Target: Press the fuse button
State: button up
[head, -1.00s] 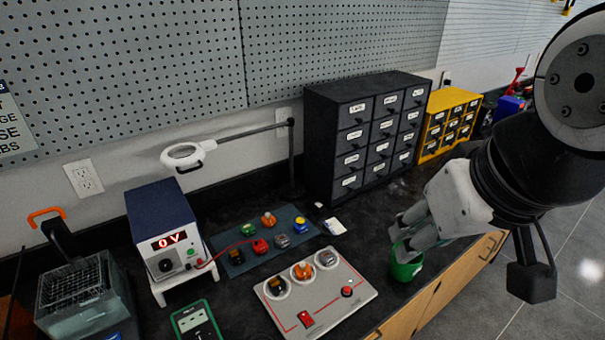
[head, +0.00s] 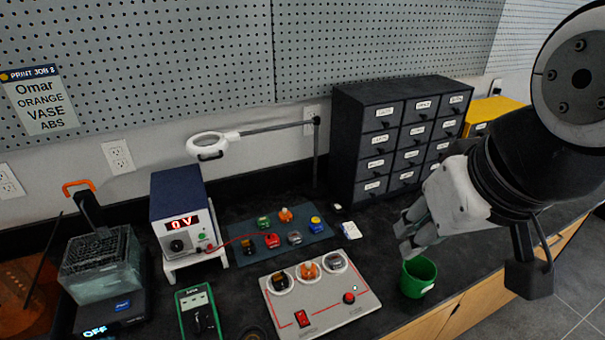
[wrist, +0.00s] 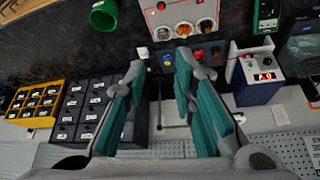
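A grey control panel (head: 328,308) lies on the black bench, with three round sockets holding components along its back edge. A round red button (head: 349,298) sits at its right, and a red rocker switch (head: 302,318) at its front left. No readable label shows which is the fuse button. My gripper (head: 405,240) is raised over the bench, right of and behind the panel, apart from the red button. In the wrist view my gripper (wrist: 160,62) has its fingers spread with nothing between them. The panel (wrist: 180,22) and red button (wrist: 160,5) show beyond the fingertips.
A green cup (head: 419,278) stands right of the panel, just below my gripper. A blue mat (head: 236,252) with several components and a power supply reading 0 V (head: 181,212) are behind and left. A black drawer cabinet (head: 350,130) stands behind my gripper.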

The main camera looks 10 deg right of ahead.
grip_shut()
jog(key=shift+w, duration=0.1)
dwell(1.0)
